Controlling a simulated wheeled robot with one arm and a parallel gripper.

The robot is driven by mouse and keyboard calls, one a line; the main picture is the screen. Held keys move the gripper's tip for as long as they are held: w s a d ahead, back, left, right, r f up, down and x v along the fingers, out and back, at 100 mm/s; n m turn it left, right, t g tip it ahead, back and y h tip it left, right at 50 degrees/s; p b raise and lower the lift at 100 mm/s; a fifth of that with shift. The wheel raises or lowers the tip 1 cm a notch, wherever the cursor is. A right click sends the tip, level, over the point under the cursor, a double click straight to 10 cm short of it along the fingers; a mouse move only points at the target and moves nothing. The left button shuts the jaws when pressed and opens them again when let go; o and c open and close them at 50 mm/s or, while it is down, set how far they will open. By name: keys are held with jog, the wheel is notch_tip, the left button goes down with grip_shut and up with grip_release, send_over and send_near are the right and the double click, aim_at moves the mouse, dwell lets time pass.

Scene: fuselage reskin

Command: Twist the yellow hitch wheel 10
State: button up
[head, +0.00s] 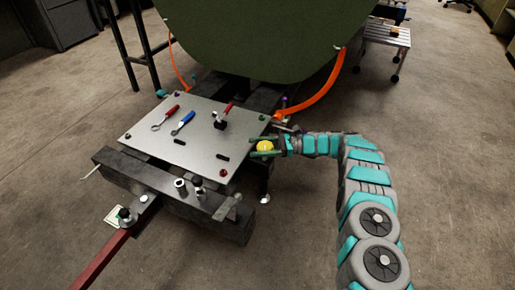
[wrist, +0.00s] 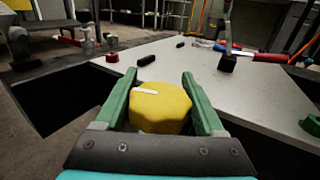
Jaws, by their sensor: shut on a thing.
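The yellow hitch wheel (head: 264,147) sits at the right edge of the grey metal plate in the head view. In the wrist view the yellow wheel (wrist: 160,108) is a many-sided knob with a white mark on its upper left. My gripper (head: 263,147) reaches in from the right. Its two green fingers, also in the wrist view (wrist: 160,100), lie on either side of the wheel and are shut on it. The wheel's underside and what it is fixed to are hidden.
The plate (head: 190,118) carries a red-handled wrench (head: 166,117), a blue-handled tool (head: 183,123), a black clamp with a red handle (head: 222,119) and small black pieces. A large green panel (head: 260,35) stands behind, with orange hoses.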

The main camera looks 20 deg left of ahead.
jog(key=shift+s+d+n+g+h+b, duration=0.1)
jog(key=shift+s+n+g+h+b, duration=0.05)
jog(key=shift+n+g+h+b, duration=0.55)
jog(key=o, duration=1.4)
jog(key=shift+c, duration=0.2)
jog(key=v, duration=0.2)
jog(key=b+v, duration=0.1)
jog(key=v, duration=0.1)
jog(key=f+v, duration=0.1)
jog(key=v, duration=0.1)
jog(key=shift+w+d+r+b, duration=0.25)
jog(key=shift+d+b, duration=0.15)
jog(key=shift+b, duration=0.45)
jog(key=shift+w+d+r+b, duration=0.15)
jog(key=shift+d+b, duration=0.25)
jog(key=shift+b, duration=0.4)
